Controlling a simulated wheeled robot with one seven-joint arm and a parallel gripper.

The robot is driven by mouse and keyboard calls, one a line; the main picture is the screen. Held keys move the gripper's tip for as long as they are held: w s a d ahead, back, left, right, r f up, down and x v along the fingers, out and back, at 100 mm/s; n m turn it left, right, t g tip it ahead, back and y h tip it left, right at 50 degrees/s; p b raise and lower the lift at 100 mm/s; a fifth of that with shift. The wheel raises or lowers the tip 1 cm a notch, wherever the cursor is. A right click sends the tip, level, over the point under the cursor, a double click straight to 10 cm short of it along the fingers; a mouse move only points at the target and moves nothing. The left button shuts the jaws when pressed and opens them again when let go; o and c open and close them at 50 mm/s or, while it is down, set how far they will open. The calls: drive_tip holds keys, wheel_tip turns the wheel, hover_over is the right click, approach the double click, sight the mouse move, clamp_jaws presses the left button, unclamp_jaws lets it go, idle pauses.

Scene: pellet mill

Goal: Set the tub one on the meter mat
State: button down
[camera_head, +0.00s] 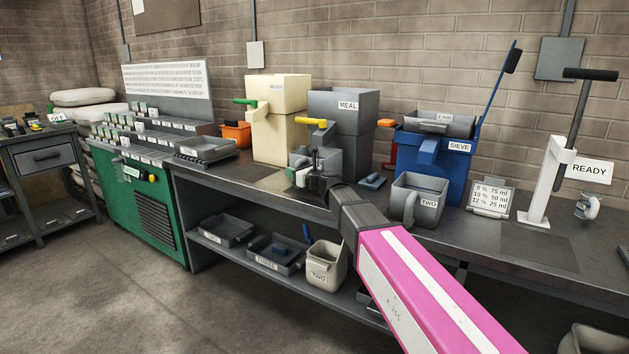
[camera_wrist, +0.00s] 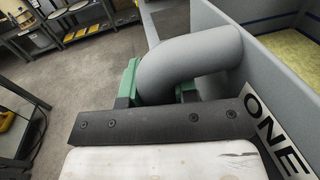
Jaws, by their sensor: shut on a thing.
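Tub one (camera_head: 330,160) is a grey tub, partly hidden behind my gripper in the head view, below the MEAL machine. In the wrist view, tub one (camera_wrist: 266,62) carries a ONE label, and some pale yellow material shows inside. My gripper (camera_head: 304,176) is shut on its thick curved handle, which sits between green finger pads in the wrist view (camera_wrist: 160,88). I cannot tell whether the tub touches the bench. A dark mat (camera_head: 540,246) lies bare at the bench's right; another dark patch (camera_head: 278,183) lies by my gripper. I cannot tell which is the meter mat.
The MEAL machine (camera_head: 348,122) and a cream machine (camera_head: 280,100) stand at the back. Tub two (camera_head: 425,190), the blue SIEVE stand (camera_head: 455,165), a ratio card (camera_head: 490,200) and a white lever stand (camera_head: 540,190) stand right. Several containers fill the lower shelf (camera_head: 290,278).

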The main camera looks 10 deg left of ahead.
drive_tip(key=shift+r, duration=1.45)
drive_tip(key=shift+d, duration=0.1)
